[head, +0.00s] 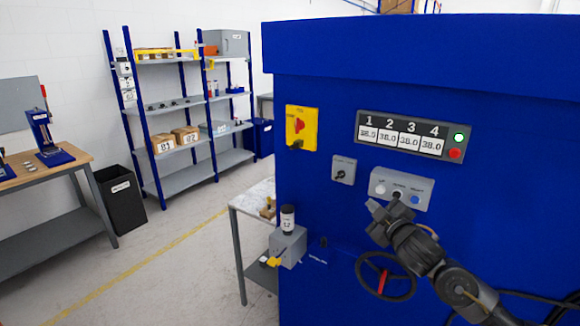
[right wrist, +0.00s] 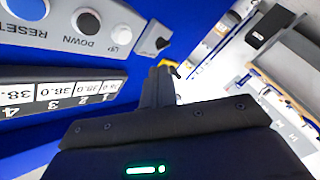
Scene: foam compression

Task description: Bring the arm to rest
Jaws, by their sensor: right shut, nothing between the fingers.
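My right gripper (head: 388,213) is in front of the blue machine (head: 480,80), just below the grey button box (head: 402,187). Its fingers are together with nothing between them; they also show in the right wrist view (right wrist: 158,85). In the right wrist view the button box (right wrist: 60,25) shows buttons marked RESET, DOWN and UP, apart from the fingers. I cannot tell in the head view whether the gripper touches the panel. My left gripper is not in view.
A display panel (head: 415,135) reads 38.0 in its windows, with a lit green lamp. A handwheel (head: 385,276) sits below my gripper. A yellow switch plate (head: 301,128), a small table (head: 250,197), shelves (head: 184,102) and a black bin (head: 121,198) stand left. Floor between is clear.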

